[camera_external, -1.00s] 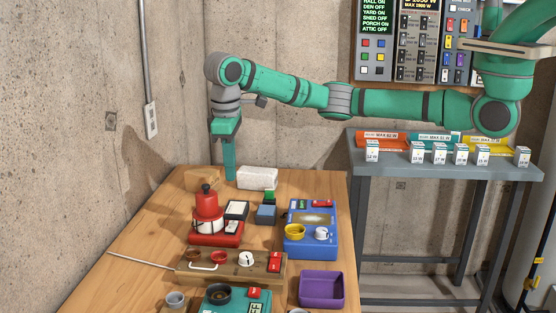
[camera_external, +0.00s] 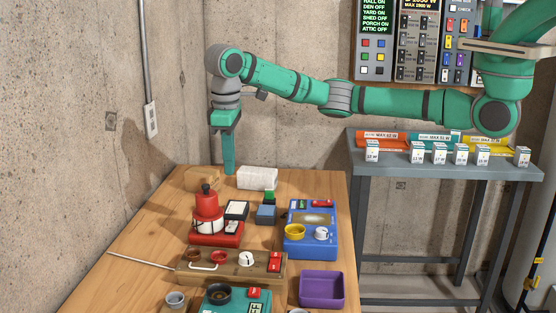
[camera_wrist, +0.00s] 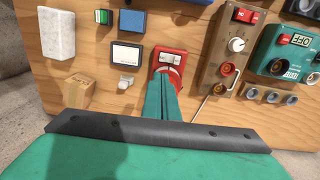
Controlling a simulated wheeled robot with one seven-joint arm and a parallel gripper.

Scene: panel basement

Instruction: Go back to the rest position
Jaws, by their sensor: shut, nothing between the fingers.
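My gripper (camera_external: 229,170) hangs pointing down above the far end of the wooden table (camera_external: 150,240). Its green fingers are together with nothing between them. In the external view it appears between the cardboard box (camera_external: 200,178) and the white block (camera_external: 257,177), above or behind them. In the wrist view the closed fingers (camera_wrist: 161,82) point toward the red device (camera_wrist: 169,59) on the table and cover part of it.
The table holds the red device (camera_external: 207,215), a blue box (camera_external: 310,230), a wooden panel (camera_external: 215,270) with a thin rod, a teal device (camera_external: 235,300) and a purple tray (camera_external: 321,290). A grey bench (camera_external: 420,168) stands right. Concrete walls stand close behind and left.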

